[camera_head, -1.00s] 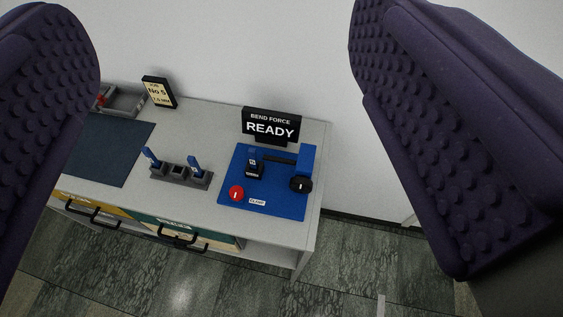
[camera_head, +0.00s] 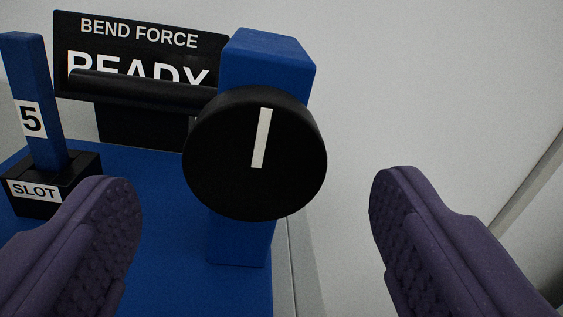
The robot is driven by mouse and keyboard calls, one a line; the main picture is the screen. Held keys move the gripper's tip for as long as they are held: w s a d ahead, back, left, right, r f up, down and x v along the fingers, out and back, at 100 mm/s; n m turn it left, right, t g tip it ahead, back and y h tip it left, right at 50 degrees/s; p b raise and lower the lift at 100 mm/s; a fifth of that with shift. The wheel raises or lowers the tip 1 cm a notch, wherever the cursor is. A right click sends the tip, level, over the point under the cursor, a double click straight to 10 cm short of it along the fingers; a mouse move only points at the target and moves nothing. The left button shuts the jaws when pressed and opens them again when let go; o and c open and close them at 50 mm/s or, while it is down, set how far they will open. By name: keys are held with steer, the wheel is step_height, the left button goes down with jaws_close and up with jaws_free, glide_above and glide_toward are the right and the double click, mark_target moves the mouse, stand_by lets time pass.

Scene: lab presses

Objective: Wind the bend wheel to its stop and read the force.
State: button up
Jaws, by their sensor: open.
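The bend wheel (camera_head: 225,160) is a round black disc with a white mark that stands nearly upright, tilted slightly right at its top. It sits on the front of a blue post (camera_head: 265,60). A black rod (camera_head: 140,88) runs left from behind the wheel towards a blue strip marked 5 (camera_head: 45,135), which stands upright in a black holder labelled SLOT (camera_head: 35,190). The display (camera_head: 150,40) reads BEND FORCE, READY, partly covered by the rod. My gripper (camera_head: 255,195) is open, its purple fingers apart on either side below the wheel, not touching it.
The blue base plate (camera_head: 170,270) lies under the press, partly hidden by my left finger. A plain pale wall (camera_head: 430,80) fills the right side, and the room right of the wheel looks clear.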

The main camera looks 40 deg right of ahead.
mark_target(257, 168)
steer(key=shift+b+x, duration=0.35)
steer(key=shift+x, duration=1.55)
steer(key=c, duration=1.1)
steer(key=shift+o, duration=0.2)
steer(key=m+b, duration=0.2)
steer(key=shift+f+m, duration=0.15)
steer(key=shift+m, duration=1.25)
steer(key=o, duration=1.1)
steer(key=shift+c, duration=0.2)
steer(key=shift+s, duration=0.1)
steer(key=p+v, duration=0.1)
steer(key=v, duration=0.6)
steer(key=shift+s+a+p, duration=0.25)
steer(key=shift+p, duration=0.1)
